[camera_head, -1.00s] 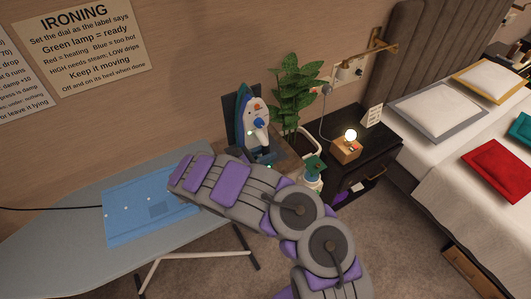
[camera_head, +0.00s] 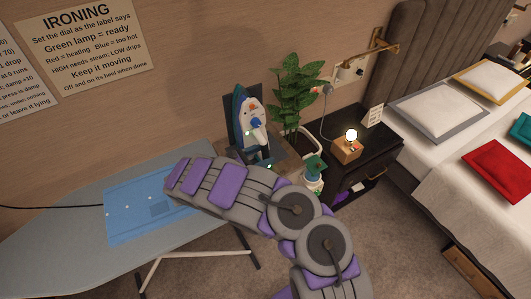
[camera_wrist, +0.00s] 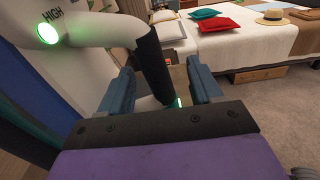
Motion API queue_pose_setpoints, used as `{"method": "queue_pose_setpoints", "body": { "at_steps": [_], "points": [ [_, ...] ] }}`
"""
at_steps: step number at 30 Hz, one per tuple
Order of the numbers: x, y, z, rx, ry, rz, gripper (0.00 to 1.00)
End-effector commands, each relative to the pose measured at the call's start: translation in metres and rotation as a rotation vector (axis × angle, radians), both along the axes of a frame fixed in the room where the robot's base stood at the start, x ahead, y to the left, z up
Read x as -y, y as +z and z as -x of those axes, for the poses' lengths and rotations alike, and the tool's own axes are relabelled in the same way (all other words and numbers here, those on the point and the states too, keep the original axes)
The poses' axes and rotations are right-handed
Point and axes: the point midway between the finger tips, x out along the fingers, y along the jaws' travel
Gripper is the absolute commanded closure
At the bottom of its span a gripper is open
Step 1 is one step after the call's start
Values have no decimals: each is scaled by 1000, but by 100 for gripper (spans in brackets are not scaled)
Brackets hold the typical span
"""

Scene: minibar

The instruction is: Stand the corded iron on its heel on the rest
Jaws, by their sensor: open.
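The corded iron (camera_head: 247,113), white with a teal sole and blue dial, stands nose up against the dark rest (camera_head: 229,104) beyond the ironing board's right end. Its heel is hidden behind my arm in the head view. In the wrist view the iron's white body (camera_wrist: 85,75) fills the left, with a lit green HIGH lamp. My gripper (camera_wrist: 161,68) is open, its two blue-grey fingers on either side of the iron's black handle grip (camera_wrist: 153,66). I cannot tell whether either finger touches it.
The ironing board (camera_head: 60,235) with a blue cloth (camera_head: 130,218) lies at left, a black cord crossing it. The nightstand (camera_head: 385,150) and bed are further right.

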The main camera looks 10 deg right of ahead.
Motion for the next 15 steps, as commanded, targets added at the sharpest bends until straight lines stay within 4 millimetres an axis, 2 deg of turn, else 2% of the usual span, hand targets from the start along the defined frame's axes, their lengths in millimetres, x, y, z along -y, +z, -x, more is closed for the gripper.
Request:
{"method": "queue_pose_setpoints", "body": {
  "at_steps": [15],
  "points": [
    [-111,1,34,-2,4,-4,36]
  ]
}}
